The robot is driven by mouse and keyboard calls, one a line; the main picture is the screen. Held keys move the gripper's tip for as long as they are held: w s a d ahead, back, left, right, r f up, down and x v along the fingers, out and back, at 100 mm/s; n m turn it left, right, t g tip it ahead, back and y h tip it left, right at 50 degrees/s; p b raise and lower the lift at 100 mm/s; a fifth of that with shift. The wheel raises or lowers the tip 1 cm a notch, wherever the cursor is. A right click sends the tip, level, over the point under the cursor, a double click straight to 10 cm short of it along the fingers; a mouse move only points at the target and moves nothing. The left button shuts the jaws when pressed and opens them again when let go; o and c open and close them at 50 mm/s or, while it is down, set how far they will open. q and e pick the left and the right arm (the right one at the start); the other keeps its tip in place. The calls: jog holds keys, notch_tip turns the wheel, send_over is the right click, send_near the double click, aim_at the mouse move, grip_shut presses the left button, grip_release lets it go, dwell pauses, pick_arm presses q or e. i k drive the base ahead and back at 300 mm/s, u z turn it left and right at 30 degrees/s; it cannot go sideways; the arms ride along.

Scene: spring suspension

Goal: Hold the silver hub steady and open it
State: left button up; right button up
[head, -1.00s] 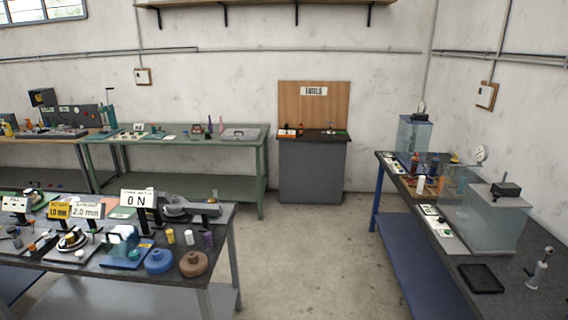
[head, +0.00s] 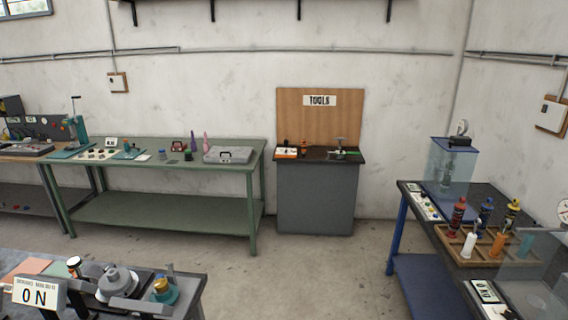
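I cannot pick out a silver hub with certainty. A grey, round, stepped object (head: 118,283) sits on the dark near-left table (head: 195,275), but I cannot tell whether it is the hub. A teal-based piece with a yellow top (head: 163,291) stands to the right of it. Neither of my grippers shows in the head view, so what they hold is hidden.
A grey cabinet (head: 315,198) with a TOOLS board (head: 320,120) stands ahead against the wall. A green bench (head: 150,204) is at the left. On the right, a dark-topped table (head: 447,268) bears a wooden tray (head: 470,258). Open floor (head: 320,275) lies between.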

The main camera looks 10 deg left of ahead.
aim_at(162, 155)
jog(key=i, duration=3.8)
jog(key=u, duration=2.35)
jog(key=i, duration=2.15)
jog(key=u, duration=1.05)
jog(key=i, duration=2.2)
jog(key=z, duration=0.05)
